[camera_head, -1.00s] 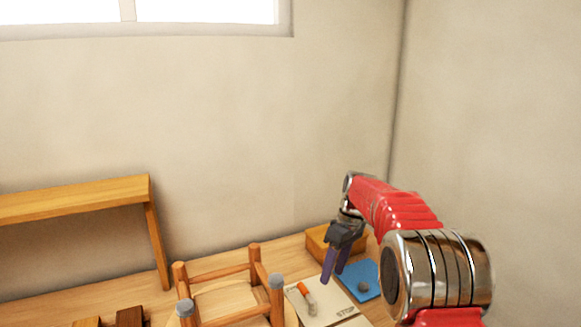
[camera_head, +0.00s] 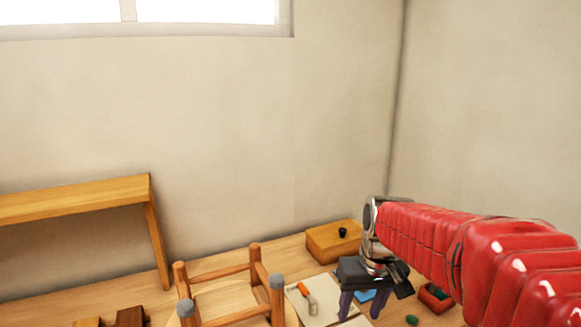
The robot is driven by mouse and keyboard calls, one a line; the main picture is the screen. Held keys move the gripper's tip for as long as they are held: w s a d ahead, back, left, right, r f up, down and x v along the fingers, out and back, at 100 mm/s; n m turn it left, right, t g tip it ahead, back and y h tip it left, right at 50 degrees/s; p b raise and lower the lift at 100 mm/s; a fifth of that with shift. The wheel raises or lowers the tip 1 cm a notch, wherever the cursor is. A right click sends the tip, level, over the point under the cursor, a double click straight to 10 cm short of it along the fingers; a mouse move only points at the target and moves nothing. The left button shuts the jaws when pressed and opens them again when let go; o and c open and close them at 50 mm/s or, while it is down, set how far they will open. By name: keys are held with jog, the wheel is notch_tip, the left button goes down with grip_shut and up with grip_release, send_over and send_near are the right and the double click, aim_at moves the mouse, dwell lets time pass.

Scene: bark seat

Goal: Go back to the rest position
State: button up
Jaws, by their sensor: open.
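My gripper (camera_head: 360,305) points down at the right of the table, its two dark purple fingers apart and nothing seen between them. It hangs in front of a blue mat (camera_head: 366,295), which it mostly hides. My red arm reaches in from the right edge. An upturned wooden stool frame (camera_head: 230,272) with grey caps on some legs stands to the left of the gripper, apart from it.
A pale sheet (camera_head: 324,308) with an orange-handled tool (camera_head: 307,295) lies beside the stool. A wooden box (camera_head: 325,243) with a black knob stands behind my gripper. A small red-lined tray (camera_head: 434,298) and a green piece (camera_head: 412,320) lie right. A wooden shelf (camera_head: 75,198) stands left.

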jog(key=s+r+m+t, duration=0.1)
jog(key=s+r+t, duration=0.2)
jog(key=s, duration=1.5)
jog(key=shift+d+t+h, duration=0.3)
jog(key=shift+d+t, duration=0.1)
jog(key=shift+t, duration=0.1)
jog(key=shift+r, duration=0.1)
jog(key=shift+c, duration=0.6)
dwell(0.4)
